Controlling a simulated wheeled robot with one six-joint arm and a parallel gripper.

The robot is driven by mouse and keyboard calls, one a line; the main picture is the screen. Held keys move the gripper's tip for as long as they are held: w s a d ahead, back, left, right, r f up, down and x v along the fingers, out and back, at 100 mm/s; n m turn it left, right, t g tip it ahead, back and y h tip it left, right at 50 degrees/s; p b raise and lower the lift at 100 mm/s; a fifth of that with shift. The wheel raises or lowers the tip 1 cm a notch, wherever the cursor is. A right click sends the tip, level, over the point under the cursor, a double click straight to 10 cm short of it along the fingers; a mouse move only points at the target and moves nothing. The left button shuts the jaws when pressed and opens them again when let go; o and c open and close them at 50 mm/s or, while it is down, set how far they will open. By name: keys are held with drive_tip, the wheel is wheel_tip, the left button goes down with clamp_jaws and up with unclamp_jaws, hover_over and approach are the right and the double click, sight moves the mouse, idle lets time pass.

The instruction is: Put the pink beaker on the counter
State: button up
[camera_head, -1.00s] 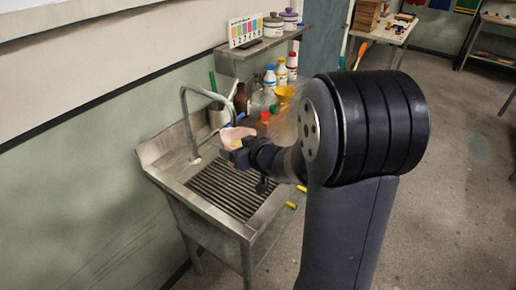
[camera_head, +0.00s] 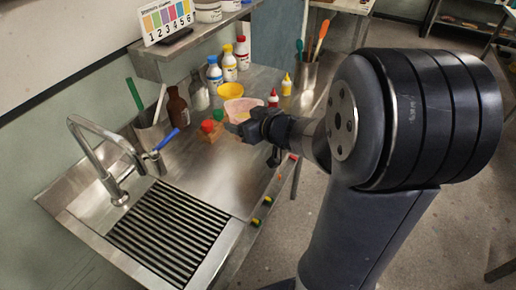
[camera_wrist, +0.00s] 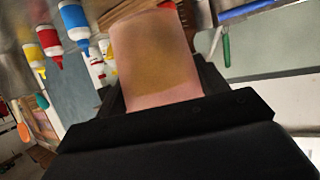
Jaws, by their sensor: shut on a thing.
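The pink beaker (camera_head: 241,105) is a translucent pink vessel with something yellowish showing through it. In the head view it is above the steel counter (camera_head: 213,166), near the bottles. My gripper (camera_head: 243,127) is shut on it. In the wrist view the beaker (camera_wrist: 154,62) fills the middle, between the dark jaws of my gripper (camera_wrist: 165,103). I cannot tell whether its base touches the counter. My arm hides part of the counter's right side.
Bottles with blue (camera_head: 214,75), yellow and red caps stand behind. A small wooden rack (camera_head: 211,130) is to its left. The sink grate (camera_head: 168,232) and tap (camera_head: 100,155) are at the lower left. Bare counter lies between.

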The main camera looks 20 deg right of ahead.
wheel_tip(320, 180, down, 10)
drive_tip(key=b, duration=0.4)
drive_tip(key=shift+w+d, duration=0.1)
drive_tip(key=shift+d, duration=0.05)
drive_tip(key=shift+f, duration=0.15)
drive_tip(key=o, duration=1.1)
drive_tip(key=shift+s+d+r, duration=0.1)
drive_tip(key=shift+s+r, duration=0.1)
drive_tip(key=shift+r, duration=0.15)
drive_tip(key=p+v, duration=0.2)
drive_tip(key=v, duration=0.9)
drive_tip(key=shift+s, duration=0.3)
drive_tip(key=shift+r, duration=0.15)
